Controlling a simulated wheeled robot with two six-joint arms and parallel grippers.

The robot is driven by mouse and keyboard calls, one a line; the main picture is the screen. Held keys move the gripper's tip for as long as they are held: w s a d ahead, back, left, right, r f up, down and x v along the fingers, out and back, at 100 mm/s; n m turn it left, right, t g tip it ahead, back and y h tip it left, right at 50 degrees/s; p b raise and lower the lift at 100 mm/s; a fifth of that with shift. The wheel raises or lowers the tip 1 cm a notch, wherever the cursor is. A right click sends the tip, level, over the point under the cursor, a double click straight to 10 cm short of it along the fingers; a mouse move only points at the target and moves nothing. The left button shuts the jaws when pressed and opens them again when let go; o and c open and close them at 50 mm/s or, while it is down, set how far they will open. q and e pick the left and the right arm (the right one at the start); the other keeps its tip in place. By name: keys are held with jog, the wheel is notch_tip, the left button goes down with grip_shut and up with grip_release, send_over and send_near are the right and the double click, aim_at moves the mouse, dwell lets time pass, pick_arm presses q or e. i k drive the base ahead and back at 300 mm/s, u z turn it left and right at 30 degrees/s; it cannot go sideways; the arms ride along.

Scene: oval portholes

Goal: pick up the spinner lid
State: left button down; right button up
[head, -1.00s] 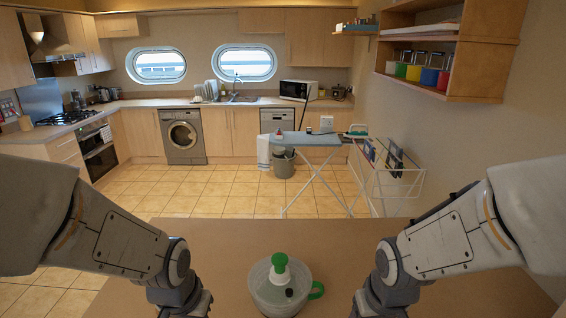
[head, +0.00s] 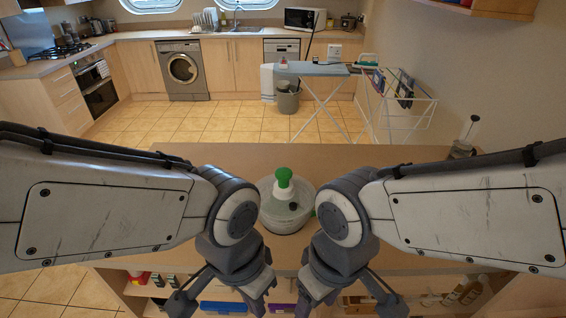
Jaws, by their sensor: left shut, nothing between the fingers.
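The spinner lid (head: 270,192) is pale and see-through, with a white hub and a green knob (head: 284,178) on top. It sits on the spinner bowl (head: 283,224), which stands upright on the brown counter between my two arms. My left gripper (head: 257,297) is low in the head view, left of the bowl and nearer to me; it is shut and empty. My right gripper (head: 311,298) is low and right of the bowl, apart from the lid. Its fingertips are cut off or hidden, so its opening is unclear. My arms cover part of the bowl's sides.
The counter (head: 290,157) is clear behind the bowl. A small object with a dark-topped stalk (head: 467,140) stands at its far right. Below the near edge is an open shelf with a blue box (head: 223,307) and other goods. An ironing board (head: 312,68) stands beyond.

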aim_at(275, 200)
jog(key=u, duration=0.5)
jog(key=k, duration=0.55)
jog(key=u, duration=0.95)
jog(key=i, duration=1.15)
jog(key=z, duration=0.85)
jog(key=i, duration=0.3)
jog(key=z, duration=0.15)
